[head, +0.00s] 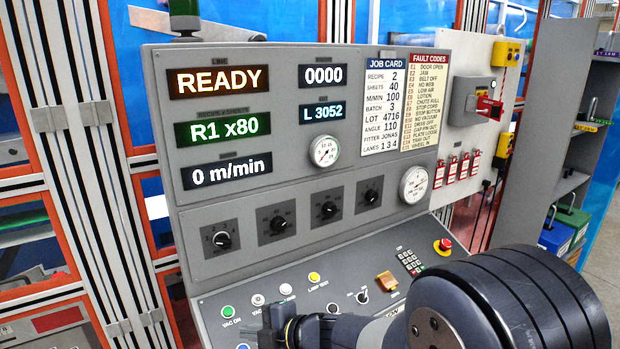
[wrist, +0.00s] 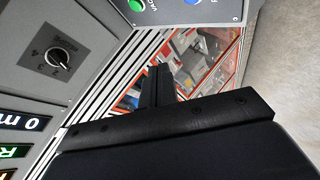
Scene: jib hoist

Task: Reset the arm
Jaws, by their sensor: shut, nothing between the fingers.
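My arm's black links fill the lower right of the head view, in front of the control panel (head: 290,245). My gripper (wrist: 159,78) shows in the wrist view with its narrow black fingers together and nothing between them. The fingers are in the air, with the orange-framed machine structure behind them. The panel also shows in the wrist view at the upper left, with a selector knob (wrist: 59,59) and a green button (wrist: 136,4). No contact between the gripper and the panel is visible. Part of the lower panel is hidden behind my arm.
The panel displays read READY (head: 219,81), R1 x80 and 0 m/min. A red emergency stop (head: 443,246) sits near my arm. Grey shelves (head: 540,130) with green and blue bins stand at the right. Striped machine posts (head: 75,150) stand at the left.

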